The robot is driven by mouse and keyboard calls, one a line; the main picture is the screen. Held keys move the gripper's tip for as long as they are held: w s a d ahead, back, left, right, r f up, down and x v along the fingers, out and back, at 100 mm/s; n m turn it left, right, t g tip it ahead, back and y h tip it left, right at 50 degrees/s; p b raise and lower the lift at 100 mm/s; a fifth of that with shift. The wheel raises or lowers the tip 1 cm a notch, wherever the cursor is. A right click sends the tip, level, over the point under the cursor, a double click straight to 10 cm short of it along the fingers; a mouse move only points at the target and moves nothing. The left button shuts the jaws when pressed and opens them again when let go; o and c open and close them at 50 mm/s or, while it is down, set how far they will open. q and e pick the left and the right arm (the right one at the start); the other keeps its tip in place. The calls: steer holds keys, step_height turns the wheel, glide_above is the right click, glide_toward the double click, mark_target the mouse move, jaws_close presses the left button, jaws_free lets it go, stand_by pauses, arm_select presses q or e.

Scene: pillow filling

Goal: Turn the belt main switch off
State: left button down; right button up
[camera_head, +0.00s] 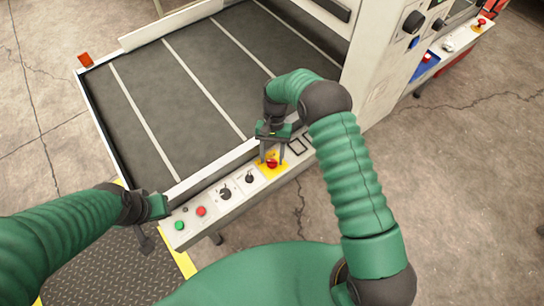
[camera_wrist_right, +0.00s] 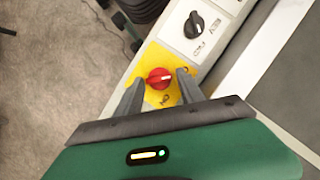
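The belt main switch appears to be the red rotary knob (camera_head: 272,164) on a yellow plate on the front control rail. My right gripper (camera_head: 274,157) is open over the plate. In the right wrist view its two fingers (camera_wrist_right: 160,86) stand on either side of the knob, with gaps between. My left gripper (camera_head: 150,228) is at the rail's left end, away from the knob; its finger opening is not clear.
The control rail also carries two black knobs (camera_head: 225,193) (camera_head: 249,178), a red button (camera_head: 201,211) and a green button (camera_head: 179,225). The grey conveyor belt (camera_head: 170,95) lies behind it, empty. A white machine housing (camera_head: 385,65) stands to the right.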

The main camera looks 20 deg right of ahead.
steer(key=shift+o, duration=1)
steer(key=shift+s, duration=0.1)
steer(key=v, duration=1.6)
steer(key=shift+w+r, duration=0.3)
